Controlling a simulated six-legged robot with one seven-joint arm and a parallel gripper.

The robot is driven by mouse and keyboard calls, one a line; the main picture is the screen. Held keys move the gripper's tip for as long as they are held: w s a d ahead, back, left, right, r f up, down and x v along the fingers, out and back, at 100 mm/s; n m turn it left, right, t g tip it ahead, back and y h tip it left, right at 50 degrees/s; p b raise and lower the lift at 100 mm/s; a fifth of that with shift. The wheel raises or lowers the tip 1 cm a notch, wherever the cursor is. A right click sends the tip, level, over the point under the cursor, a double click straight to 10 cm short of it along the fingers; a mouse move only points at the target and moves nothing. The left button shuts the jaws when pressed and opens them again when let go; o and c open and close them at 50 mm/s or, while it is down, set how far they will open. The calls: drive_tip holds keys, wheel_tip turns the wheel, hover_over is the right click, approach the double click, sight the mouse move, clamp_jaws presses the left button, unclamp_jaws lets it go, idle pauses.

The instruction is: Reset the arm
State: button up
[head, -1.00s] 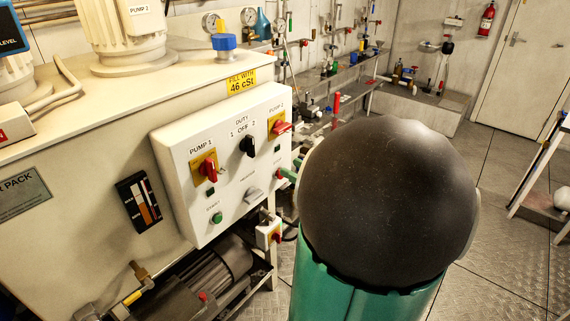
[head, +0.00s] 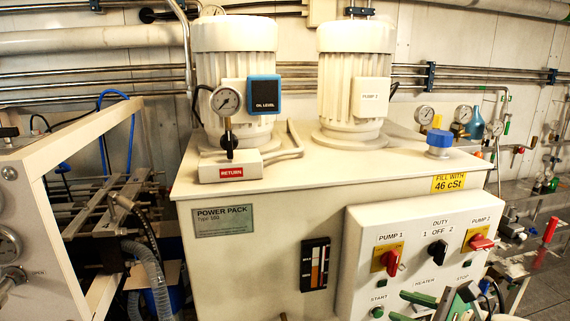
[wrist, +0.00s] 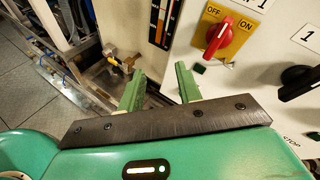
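My gripper (wrist: 160,80) shows in the wrist view with its two green fingers apart and nothing between them, so it is open. In the head view my gripper (head: 412,306) shows only in part at the bottom edge, in front of the lower part of the white control panel (head: 362,262). The wrist view shows the same panel (wrist: 262,72) beyond the fingers, with a red pump switch (wrist: 220,36) to their upper right. I cannot tell how far the fingertips are from the panel. Most of my arm is out of view.
The power pack cabinet (head: 245,270) carries two white motors (head: 235,75) and a pressure gauge (head: 226,100). An oil level sight glass (head: 314,265) is on its front. A pale-framed unit (head: 60,200) with a hose (head: 150,275) stands at left. Bare floor (wrist: 35,95) shows left in the wrist view.

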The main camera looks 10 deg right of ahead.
drive_tip(key=s+a+n+g+h, duration=0.3)
drive_tip(key=a+n, duration=0.5)
drive_tip(key=n, duration=0.4)
drive_tip(key=s+a+n+g+h, duration=0.3)
drive_tip(key=a+n, duration=0.4)
drive_tip(key=n, duration=0.6)
drive_tip(key=shift+s+a+r+g+h, duration=0.25)
drive_tip(key=shift+a+g+h, duration=0.15)
drive_tip(key=shift+h, duration=0.3)
